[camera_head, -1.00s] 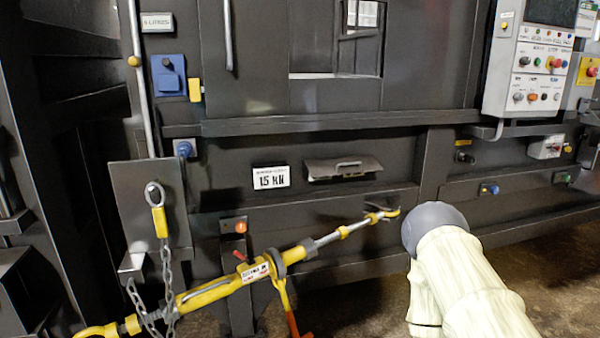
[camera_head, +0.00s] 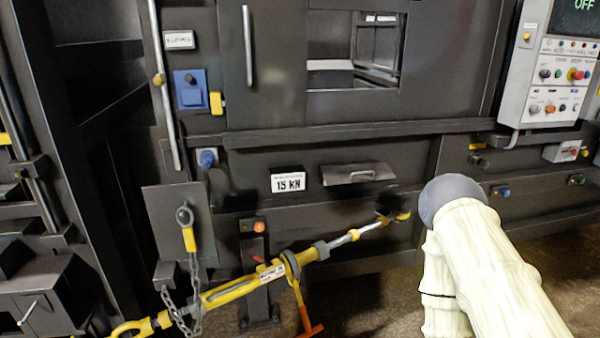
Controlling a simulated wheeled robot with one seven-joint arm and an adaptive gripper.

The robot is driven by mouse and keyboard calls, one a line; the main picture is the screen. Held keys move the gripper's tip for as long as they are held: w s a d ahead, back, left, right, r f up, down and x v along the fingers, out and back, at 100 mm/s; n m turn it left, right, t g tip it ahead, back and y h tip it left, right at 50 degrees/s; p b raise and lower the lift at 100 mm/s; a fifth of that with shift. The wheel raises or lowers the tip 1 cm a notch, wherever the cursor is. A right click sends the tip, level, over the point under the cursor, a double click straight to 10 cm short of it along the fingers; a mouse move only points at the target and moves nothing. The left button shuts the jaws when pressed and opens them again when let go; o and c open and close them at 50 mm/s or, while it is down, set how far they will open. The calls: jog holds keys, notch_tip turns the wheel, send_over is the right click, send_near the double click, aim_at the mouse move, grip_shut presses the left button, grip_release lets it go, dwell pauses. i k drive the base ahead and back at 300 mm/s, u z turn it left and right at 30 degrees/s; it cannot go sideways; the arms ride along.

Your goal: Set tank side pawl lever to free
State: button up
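A yellow ratchet tensioner (camera_head: 240,287) runs slantwise from a hook at the lower left up to a hook (camera_head: 401,216) on the dark machine wall. At its middle is a ratchet collar, from which a lever with a yellow shaft and an orange-red T-shaped end (camera_head: 310,331) hangs down. A small red part (camera_head: 259,259) sits beside the collar; I cannot tell whether it is a pawl lever, or its setting. My pale arm with a grey rounded joint enters at the lower right, apart from the tensioner. My gripper is not in view.
A chain (camera_head: 184,310) hangs from a plate with a yellow-tagged ring (camera_head: 187,230). A post with an orange button (camera_head: 259,227) stands behind the tensioner. A control panel (camera_head: 555,75) is at the upper right. Brown floor (camera_head: 370,300) is open between tensioner and arm.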

aim_at(268, 262)
jog(key=u, duration=3)
jog(key=i, duration=0.65)
jog(key=z, duration=3.05)
jog(key=i, duration=0.5)
jog(key=u, duration=0.05)
